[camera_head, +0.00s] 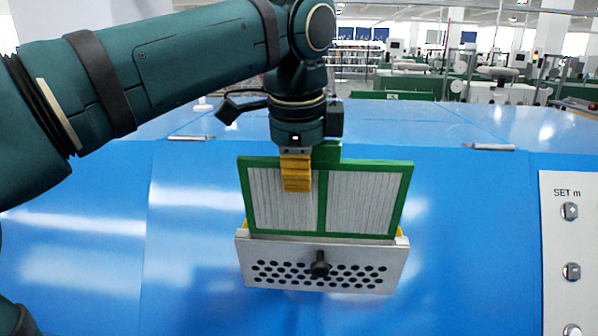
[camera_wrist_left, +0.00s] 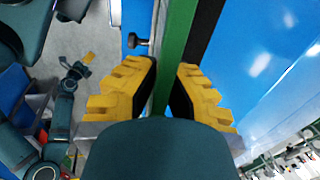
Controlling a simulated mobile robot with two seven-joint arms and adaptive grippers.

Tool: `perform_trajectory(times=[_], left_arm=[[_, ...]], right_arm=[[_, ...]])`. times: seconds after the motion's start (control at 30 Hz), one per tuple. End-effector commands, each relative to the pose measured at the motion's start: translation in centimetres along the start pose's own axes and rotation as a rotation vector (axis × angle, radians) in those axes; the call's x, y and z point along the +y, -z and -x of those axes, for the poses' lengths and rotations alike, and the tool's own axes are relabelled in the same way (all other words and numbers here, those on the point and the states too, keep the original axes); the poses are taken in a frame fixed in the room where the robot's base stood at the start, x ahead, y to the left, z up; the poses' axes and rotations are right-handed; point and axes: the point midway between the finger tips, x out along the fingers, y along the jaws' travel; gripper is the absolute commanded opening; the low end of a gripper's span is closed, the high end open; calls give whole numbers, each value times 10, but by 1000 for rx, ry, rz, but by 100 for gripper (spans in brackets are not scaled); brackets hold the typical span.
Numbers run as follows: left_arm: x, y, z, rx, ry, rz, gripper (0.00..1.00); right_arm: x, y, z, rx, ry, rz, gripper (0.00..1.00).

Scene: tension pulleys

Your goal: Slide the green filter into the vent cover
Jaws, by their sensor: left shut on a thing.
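The green filter (camera_head: 362,202), a green frame with two pale pleated panels, stands nearly upright, leaning slightly. Its lower edge meets the top of the vent cover (camera_head: 320,282), a pale plate with round holes and a black knob, on the blue machine face. How far the filter sits inside the cover is hidden. My left gripper (camera_head: 297,182) is shut on the filter's upper edge, left of its middle. In the left wrist view its yellow fingers (camera_wrist_left: 167,92) flank the green frame (camera_wrist_left: 176,50). My right gripper (camera_wrist_left: 80,66) appears small and distant there; its opening is unclear.
The sloping blue machine surface (camera_head: 485,220) is clear around the cover. A white panel with knobs (camera_head: 570,240) is at the right edge. Two metal handles (camera_head: 488,147) lie along the upper edge of the slope. Workshop machines stand far behind.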

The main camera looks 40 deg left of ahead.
Motion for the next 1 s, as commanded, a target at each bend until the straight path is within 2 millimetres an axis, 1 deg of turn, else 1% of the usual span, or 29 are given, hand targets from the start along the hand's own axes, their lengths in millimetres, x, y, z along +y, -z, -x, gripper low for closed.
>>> perform_trajectory(times=[1.0], left_arm=[[0, 0, -31, 0, 0, 0, 0]], right_arm=[[7, -2, -17, 0, 0, 0, 47]])
